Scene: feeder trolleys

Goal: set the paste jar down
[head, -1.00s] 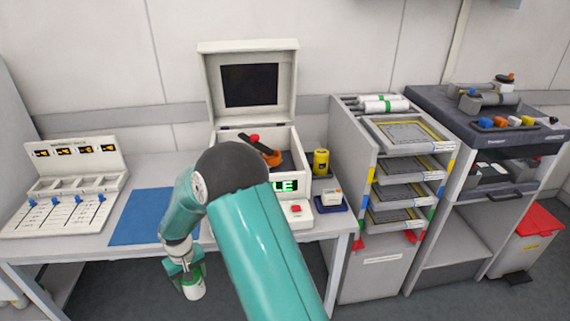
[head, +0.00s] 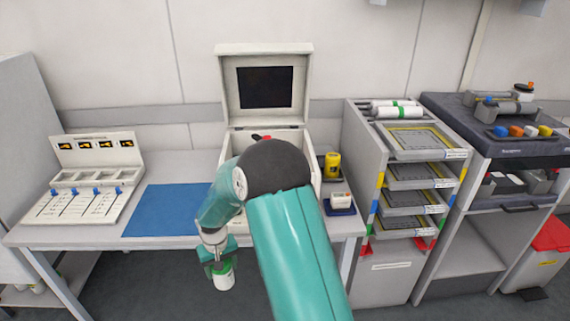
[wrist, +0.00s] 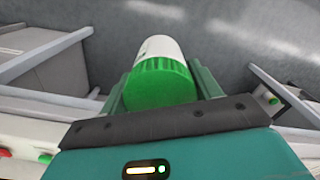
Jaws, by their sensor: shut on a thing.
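The paste jar is a white jar (head: 225,281) with a green lid. In the head view it hangs below my gripper (head: 221,264), in front of the table's front edge and lower than the tabletop. In the wrist view the jar's green ribbed lid (wrist: 160,82) faces the camera, between the two green fingers of my gripper (wrist: 162,88). The fingers are shut on the jar. Grey floor shows behind the jar in the wrist view.
A blue mat (head: 165,210) lies bare on the table. A white panel with blue sliders (head: 85,205) stands left of it. A white open-lidded box (head: 265,85) is partly hidden behind my arm. A yellow bottle (head: 333,165) and a tray rack (head: 405,180) stand to the right.

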